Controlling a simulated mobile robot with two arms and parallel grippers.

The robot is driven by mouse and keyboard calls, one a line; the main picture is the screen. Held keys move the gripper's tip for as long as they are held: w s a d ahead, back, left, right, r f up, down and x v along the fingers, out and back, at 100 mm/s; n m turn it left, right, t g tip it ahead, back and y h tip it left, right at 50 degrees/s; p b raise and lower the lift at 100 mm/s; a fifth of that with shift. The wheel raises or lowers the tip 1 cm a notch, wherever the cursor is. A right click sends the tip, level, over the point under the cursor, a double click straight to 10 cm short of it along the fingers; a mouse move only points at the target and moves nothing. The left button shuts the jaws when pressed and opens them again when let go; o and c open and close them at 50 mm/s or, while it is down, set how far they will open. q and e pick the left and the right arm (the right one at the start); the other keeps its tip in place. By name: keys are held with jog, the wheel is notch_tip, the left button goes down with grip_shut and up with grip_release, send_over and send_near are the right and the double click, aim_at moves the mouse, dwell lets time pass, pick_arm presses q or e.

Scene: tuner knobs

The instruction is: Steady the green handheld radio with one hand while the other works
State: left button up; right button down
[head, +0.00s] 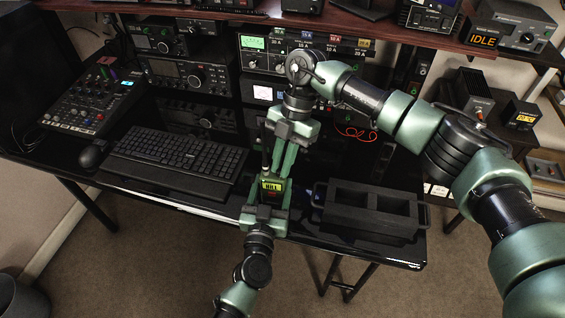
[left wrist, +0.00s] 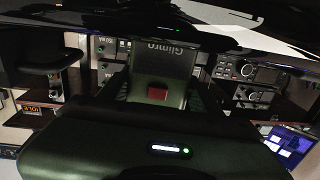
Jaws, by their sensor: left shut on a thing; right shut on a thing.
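The handheld radio (head: 271,184) stands near the front middle of the black desk, with a lit yellow-green display and a thin dark antenna on its upper left. My left gripper (head: 266,207) comes up from below and is shut on the radio's lower body. My right gripper (head: 283,162) reaches down from above and is shut at the radio's top; its fingers hide what they hold there, probably a knob. In the left wrist view, a dark panel of the radio (left wrist: 160,68) with lettering and a red patch shows between the fingers of my left gripper (left wrist: 160,97).
A black divided tray (head: 368,208) lies just right of the radio. A keyboard (head: 176,155), mouse (head: 93,153) and mixer (head: 92,100) are on the left. Radio units (head: 185,77) and a power supply (head: 265,55) stand behind. A red cable (head: 356,133) lies behind the tray.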

jog(key=n+h, duration=0.1)
jog(key=n, duration=0.1)
jog(key=n+g+h, duration=0.1)
jog(key=n, duration=0.2)
jog(key=shift+w+a, duration=0.1)
jog(key=shift+a, duration=0.05)
jog(key=shift+n, duration=0.3)
dwell(0.3)
jog(key=c, duration=1.7)
grip_release()
jog(key=v, duration=1.2)
